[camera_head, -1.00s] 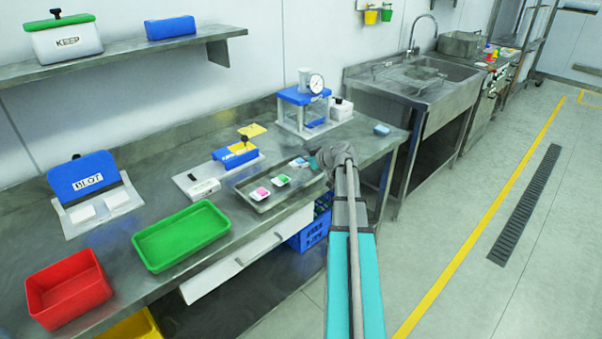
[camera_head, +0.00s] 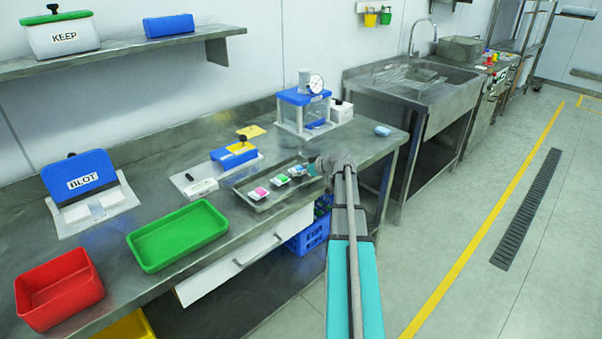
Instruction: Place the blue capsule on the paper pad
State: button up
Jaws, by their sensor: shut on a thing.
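My gripper (camera_head: 314,168) is over the right end of the metal tray (camera_head: 262,207), at the far part of the bench. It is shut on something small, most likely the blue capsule. My wrist hides most of the fingers and the held thing, so the capsule itself is not clear. White dishes with pink (camera_head: 261,192), green (camera_head: 280,180) and bluish (camera_head: 297,171) contents stand in a row on the tray. White paper pads (camera_head: 77,213) lie on the base of the blue BLOT stand (camera_head: 82,178), far left of my gripper.
The green bin (camera_head: 178,236) and red bin (camera_head: 58,295) stand at the front left. A blue device (camera_head: 234,155) is behind the tray. A blue-topped frame with a gauge (camera_head: 304,110) stands near my wrist. Bare bench lies between the BLOT stand and blue device.

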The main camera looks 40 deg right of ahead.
jog(key=shift+f, duration=0.15)
jog(key=o, duration=0.8)
jog(key=p+v, duration=0.2)
jog(key=v, duration=0.2)
jog(key=p+v, duration=0.1)
jog(key=v, duration=0.4)
jog(key=p+v, duration=0.2)
jog(key=v, duration=0.3)
jog(key=shift+s+a+f+p, duration=0.15)
jog(key=shift+a+f+p, duration=0.05)
jog(key=shift+f+p, duration=0.15)
